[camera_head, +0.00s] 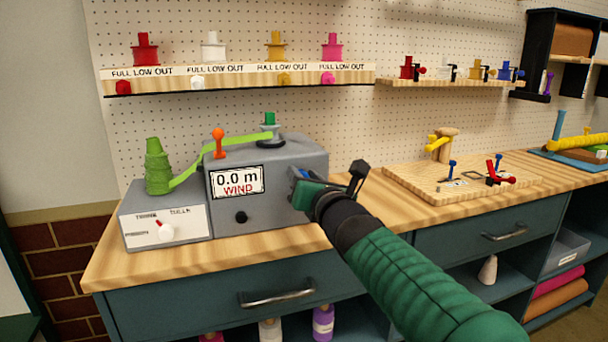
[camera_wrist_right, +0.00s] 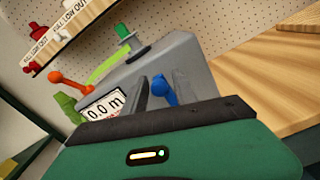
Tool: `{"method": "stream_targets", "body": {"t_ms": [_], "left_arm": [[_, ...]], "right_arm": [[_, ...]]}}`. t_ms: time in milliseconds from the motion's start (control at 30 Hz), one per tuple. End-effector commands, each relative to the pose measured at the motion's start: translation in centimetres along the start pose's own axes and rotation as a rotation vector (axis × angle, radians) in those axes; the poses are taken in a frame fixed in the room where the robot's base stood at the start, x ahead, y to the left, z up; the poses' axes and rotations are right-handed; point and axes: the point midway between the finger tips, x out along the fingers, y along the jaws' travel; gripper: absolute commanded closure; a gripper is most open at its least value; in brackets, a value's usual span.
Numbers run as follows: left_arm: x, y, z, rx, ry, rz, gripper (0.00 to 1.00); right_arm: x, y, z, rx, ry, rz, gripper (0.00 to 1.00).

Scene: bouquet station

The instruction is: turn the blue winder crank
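The grey winder machine (camera_head: 275,175) stands on the wooden bench, with a display reading 0.0 m WIND. Its blue crank (camera_head: 303,173) shows only as a small patch at the right side of the machine, mostly hidden by my right gripper. In the right wrist view the blue crank knob (camera_wrist_right: 164,92) stands between the two fingers. My right gripper (camera_head: 328,182) is open, with fingers apart on either side of the knob in the right wrist view (camera_wrist_right: 162,88). I cannot tell whether a finger touches it. My left gripper is not in view.
An orange lever (camera_head: 218,140) and a green ribbon (camera_head: 205,158) from a green spool (camera_head: 157,165) sit on the machine's left. A shelf (camera_head: 240,77) of coloured spools hangs above. A wooden board (camera_head: 460,182) with small clamps lies to the right. Bare bench lies between.

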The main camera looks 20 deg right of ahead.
Motion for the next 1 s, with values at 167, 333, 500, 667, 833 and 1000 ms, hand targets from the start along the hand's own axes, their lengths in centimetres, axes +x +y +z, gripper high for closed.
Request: {"method": "stream_targets", "body": {"t_ms": [167, 333, 500, 667, 833, 1000], "left_arm": [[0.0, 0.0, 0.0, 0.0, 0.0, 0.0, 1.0], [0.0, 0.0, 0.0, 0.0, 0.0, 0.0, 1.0], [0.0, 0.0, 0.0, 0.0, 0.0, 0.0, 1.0], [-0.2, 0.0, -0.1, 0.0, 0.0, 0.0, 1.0], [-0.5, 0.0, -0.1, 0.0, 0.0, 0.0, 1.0], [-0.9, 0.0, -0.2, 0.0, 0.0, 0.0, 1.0]], "right_arm": [[0.0, 0.0, 0.0, 0.0, 0.0, 0.0, 0.92], [0.0, 0.0, 0.0, 0.0, 0.0, 0.0, 1.0], [0.0, 0.0, 0.0, 0.004, 0.0, 0.0, 1.0], [0.0, -0.1, 0.1, 0.031, 0.001, 0.001, 1.0], [0.0, -0.5, 0.2, 0.107, 0.001, 0.0, 1.0], [0.0, -1.1, 0.3, 0.233, 0.001, 0.0, 1.0]]}}
